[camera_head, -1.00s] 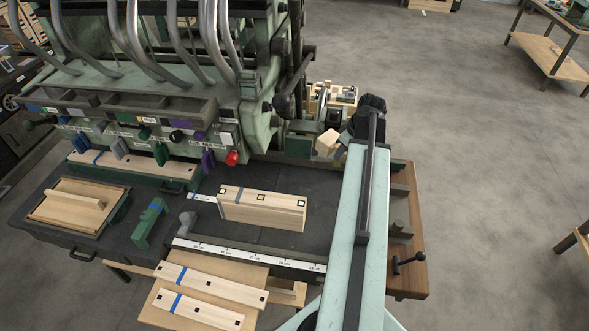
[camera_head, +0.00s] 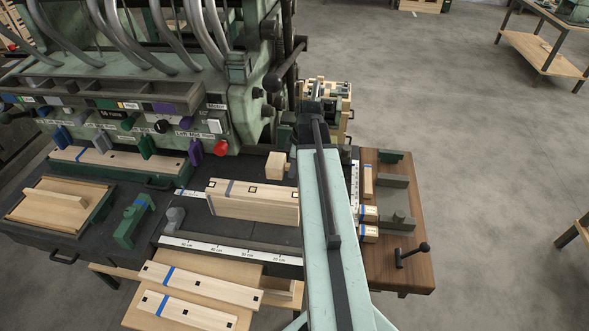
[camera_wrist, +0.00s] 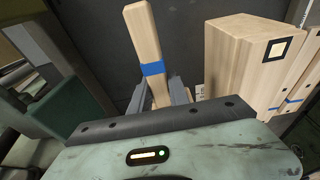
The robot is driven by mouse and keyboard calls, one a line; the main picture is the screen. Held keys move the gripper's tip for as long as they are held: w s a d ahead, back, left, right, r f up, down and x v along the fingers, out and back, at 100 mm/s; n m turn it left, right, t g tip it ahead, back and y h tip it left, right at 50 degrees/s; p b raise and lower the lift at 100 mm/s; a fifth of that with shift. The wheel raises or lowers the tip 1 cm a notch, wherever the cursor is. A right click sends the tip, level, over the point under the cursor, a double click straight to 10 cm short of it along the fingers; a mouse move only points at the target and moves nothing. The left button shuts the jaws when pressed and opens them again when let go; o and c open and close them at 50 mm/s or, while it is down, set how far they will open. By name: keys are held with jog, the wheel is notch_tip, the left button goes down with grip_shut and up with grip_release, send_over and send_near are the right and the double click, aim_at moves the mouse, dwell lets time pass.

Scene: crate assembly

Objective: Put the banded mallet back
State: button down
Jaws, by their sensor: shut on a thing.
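The banded mallet (camera_wrist: 143,35) shows in the wrist view as a pale wooden bar with a blue band. My gripper (camera_wrist: 157,92) is shut on it just below the band. In the head view a pale wooden block (camera_head: 276,165), which seems to be part of the mallet, shows left of my arm's far end. My gripper itself is hidden there behind the arm. The block is above or near the dark machine bed, behind the wooden crate boards (camera_head: 253,203); I cannot tell whether it touches the bed. The crate boards stand right of the mallet in the wrist view (camera_wrist: 235,60).
The green machine (camera_head: 180,115) with levers and knobs fills the back left. A white ruler strip (camera_head: 235,250) runs along the bed's front. A green clamp (camera_head: 134,222) stands at left. A wooden side table (camera_head: 400,262) with banded pieces and a crank lies right of my arm.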

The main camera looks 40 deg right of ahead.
aim_at(294, 186)
jog(key=shift+f+b, duration=3.1)
jog(key=shift+f, duration=0.2)
jog(key=shift+f+b, duration=0.45)
jog(key=shift+b, duration=0.05)
jog(key=shift+s+a+f+b, duration=0.15)
jog(key=shift+s+f+b, duration=0.3)
jog(key=shift+b, duration=0.25)
jog(key=c, duration=1.2)
grip_release()
jog(key=shift+o, duration=0.2)
jog(key=shift+s, duration=0.1)
jog(key=shift+r+p, duration=0.45)
jog(key=shift+p, duration=0.15)
jog(key=r+p, duration=0.2)
jog(key=d+r+p, duration=0.1)
jog(key=r+p, duration=0.4)
jog(key=p, duration=0.1)
jog(key=shift+s+d+r, duration=0.15)
jog(key=shift+s+r, duration=0.15)
jog(key=shift+r, duration=0.1)
jog(key=shift+f, duration=0.15)
